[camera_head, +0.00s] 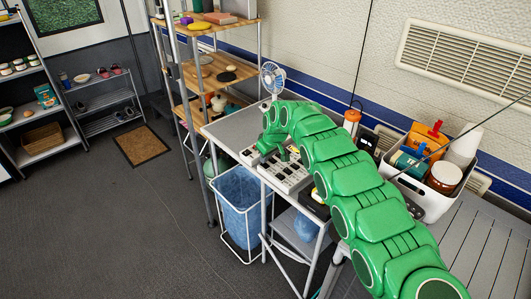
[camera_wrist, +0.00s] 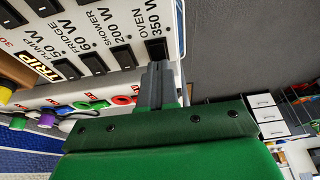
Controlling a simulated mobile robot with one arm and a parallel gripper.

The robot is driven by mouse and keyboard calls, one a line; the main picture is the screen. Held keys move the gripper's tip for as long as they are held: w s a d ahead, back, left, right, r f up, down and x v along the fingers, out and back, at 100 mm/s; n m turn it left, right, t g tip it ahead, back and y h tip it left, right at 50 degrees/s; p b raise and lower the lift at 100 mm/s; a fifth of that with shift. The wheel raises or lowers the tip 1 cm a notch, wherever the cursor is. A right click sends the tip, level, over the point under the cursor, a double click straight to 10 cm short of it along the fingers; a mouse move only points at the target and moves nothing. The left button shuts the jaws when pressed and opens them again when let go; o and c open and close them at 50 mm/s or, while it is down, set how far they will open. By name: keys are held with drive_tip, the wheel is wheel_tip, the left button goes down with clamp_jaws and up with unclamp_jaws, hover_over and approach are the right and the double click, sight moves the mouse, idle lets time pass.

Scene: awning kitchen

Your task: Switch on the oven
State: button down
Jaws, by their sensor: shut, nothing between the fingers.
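A white switch panel (camera_head: 292,182) lies on the table in the head view, with my green arm reaching over it. In the wrist view, the panel (camera_wrist: 105,22) has black rocker switches beside printed labels for pump, fridge, shower and oven. The oven switch (camera_wrist: 157,49) is at the right end of the row, by the label OVEN 350 W. My gripper (camera_wrist: 158,68) is shut and empty, its grey fingertips right at the lower edge of the oven switch. I cannot tell whether they touch it, or whether the switch is on. In the head view my gripper (camera_head: 284,154) is partly hidden.
Coloured plugs, such as a red one (camera_wrist: 123,100) and a purple one (camera_wrist: 47,119), sit along the panel's side. A small fan (camera_head: 271,77) stands behind my arm. A white bin of bottles and jars (camera_head: 433,202) stands at the right. A blue-lined basket (camera_head: 238,200) is below the table.

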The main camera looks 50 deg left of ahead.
drive_tip(key=shift+f, duration=0.35)
idle(0.6)
drive_tip(key=shift+d, duration=0.9)
drive_tip(key=shift+r, duration=0.4)
drive_tip(key=a+v, duration=0.1)
drive_tip(key=v, duration=1.2)
drive_tip(key=shift+r, duration=0.3)
drive_tip(key=shift+a+r, duration=0.15)
drive_tip(key=shift+a, duration=0.45)
